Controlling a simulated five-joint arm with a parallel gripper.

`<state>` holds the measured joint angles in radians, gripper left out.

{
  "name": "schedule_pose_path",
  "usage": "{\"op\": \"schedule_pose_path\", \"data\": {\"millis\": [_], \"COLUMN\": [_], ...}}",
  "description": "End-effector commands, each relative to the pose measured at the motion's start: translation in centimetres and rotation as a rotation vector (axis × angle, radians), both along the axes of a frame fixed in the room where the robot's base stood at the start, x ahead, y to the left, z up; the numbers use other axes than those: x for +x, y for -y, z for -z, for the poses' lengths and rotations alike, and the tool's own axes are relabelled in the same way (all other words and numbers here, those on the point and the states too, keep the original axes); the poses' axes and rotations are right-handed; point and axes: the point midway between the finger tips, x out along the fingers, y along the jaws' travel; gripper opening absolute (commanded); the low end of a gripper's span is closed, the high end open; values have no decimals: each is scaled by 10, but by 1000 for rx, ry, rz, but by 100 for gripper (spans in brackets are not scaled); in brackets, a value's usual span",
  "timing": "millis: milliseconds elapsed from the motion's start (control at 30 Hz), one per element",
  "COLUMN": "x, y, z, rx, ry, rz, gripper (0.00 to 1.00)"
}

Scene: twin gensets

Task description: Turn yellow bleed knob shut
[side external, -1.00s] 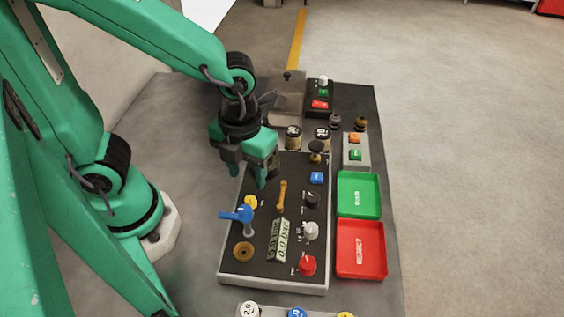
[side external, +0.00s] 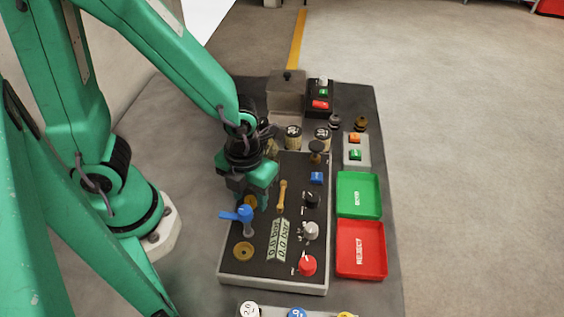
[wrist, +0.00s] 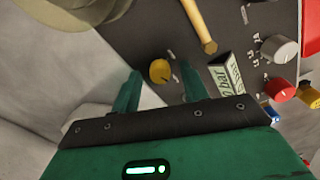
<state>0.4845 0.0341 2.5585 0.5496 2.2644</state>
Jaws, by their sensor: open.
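The yellow bleed knob (side external: 249,202) is a small round knob on the dark control panel (side external: 262,268), near its left edge, shaded and partly covered by my gripper in the side view. In the wrist view the knob (wrist: 160,72) appears between the two finger ends, with a gap on each side. My gripper (side external: 254,198) is open and points down over the panel. In the wrist view my gripper (wrist: 160,67) holds nothing. Whether the fingertips reach down beside the knob cannot be told.
A blue lever (side external: 240,214) stands just in front of the knob, and a brass handle (side external: 282,195) is to its right. Green (side external: 358,195) and red (side external: 360,249) trays lie right.

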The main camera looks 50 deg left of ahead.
Motion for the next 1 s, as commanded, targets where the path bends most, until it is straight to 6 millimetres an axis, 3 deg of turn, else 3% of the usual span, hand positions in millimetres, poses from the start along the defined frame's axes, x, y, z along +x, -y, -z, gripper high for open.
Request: {"op": "schedule_pose_path", "data": {"millis": [267,400,500,1000], "x": [0,0,0,0], "y": [0,0,0,0], "z": [0,0,0,0], "rx": [0,0,0,0], "ry": [0,0,0,0], "rz": [0,0,0,-92], "gripper": [42,15,0,0]}}
